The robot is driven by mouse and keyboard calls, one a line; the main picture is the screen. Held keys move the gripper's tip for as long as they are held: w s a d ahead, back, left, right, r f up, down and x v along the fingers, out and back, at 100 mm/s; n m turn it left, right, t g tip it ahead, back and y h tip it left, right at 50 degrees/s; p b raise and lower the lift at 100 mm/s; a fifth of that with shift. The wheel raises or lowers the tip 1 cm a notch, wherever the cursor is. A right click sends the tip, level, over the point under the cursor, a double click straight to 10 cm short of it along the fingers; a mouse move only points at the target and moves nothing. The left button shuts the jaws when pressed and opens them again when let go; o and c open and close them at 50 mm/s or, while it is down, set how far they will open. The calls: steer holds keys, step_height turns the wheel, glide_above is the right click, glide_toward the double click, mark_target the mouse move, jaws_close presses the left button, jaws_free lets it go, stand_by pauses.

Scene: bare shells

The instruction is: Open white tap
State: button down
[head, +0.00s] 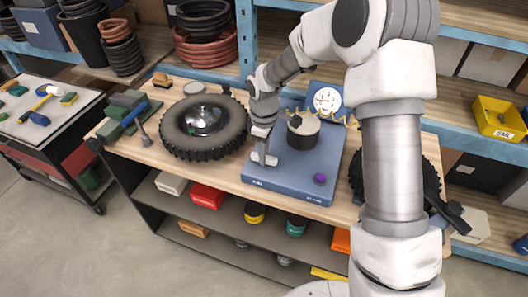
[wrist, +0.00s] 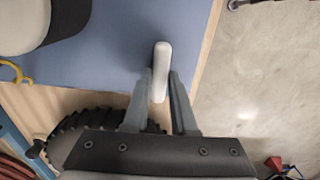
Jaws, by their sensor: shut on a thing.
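The white tap (wrist: 161,62) shows in the wrist view as a rounded, elongated handle over the edge of a blue board. My gripper (wrist: 162,80) has a finger on each side of it and is shut on it. In the head view, my gripper (head: 263,147) reaches down to the white tap (head: 271,160) at the left edge of the blue board (head: 258,186). The tap's base is hard to make out there.
A large black tyre (head: 176,137) lies left of the board. A dark cylinder with a pale top (head: 303,131), a dial (head: 327,100), a yellow coil (head: 345,121) and a purple knob (head: 319,179) are on the board. Free wood shows at the bench's front left.

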steer(key=c, duration=0.7)
jaws_free()
steer(key=shift+r, duration=0.15)
step_height(320, 180, up, 17)
steer(key=shift+r+b, duration=0.1)
steer(key=shift+b, duration=0.4)
